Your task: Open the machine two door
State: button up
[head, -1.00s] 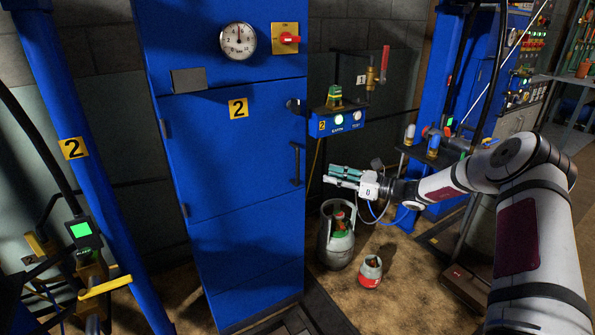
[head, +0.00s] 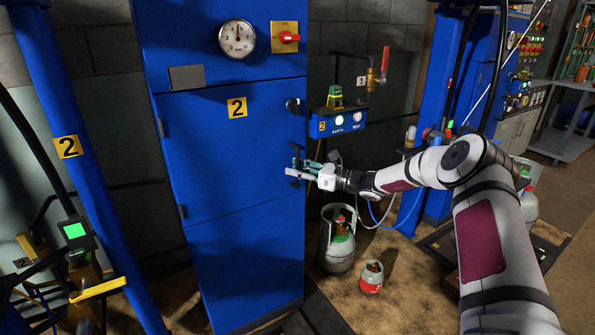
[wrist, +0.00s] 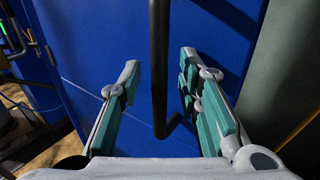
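The machine two door (head: 225,160) is a blue panel with a yellow "2" label and hinges on its left edge. It looks shut. Its dark vertical bar handle (wrist: 159,70) is on the right side and is mostly hidden behind my gripper in the head view. My gripper (head: 293,168) is at the handle. In the wrist view my gripper (wrist: 156,72) is open, with teal-padded fingers apart on either side of the handle. The bar stands between them with a gap on both sides, and its lower end bends toward the door.
A dark knob (head: 294,106) sits above the handle. A blue control box (head: 337,126) with a lit button is mounted to the right. A grey gas cylinder (head: 337,245) and a small red one (head: 371,277) stand on the floor below my arm.

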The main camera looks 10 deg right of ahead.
grip_shut()
jog(key=shift+s, duration=0.1)
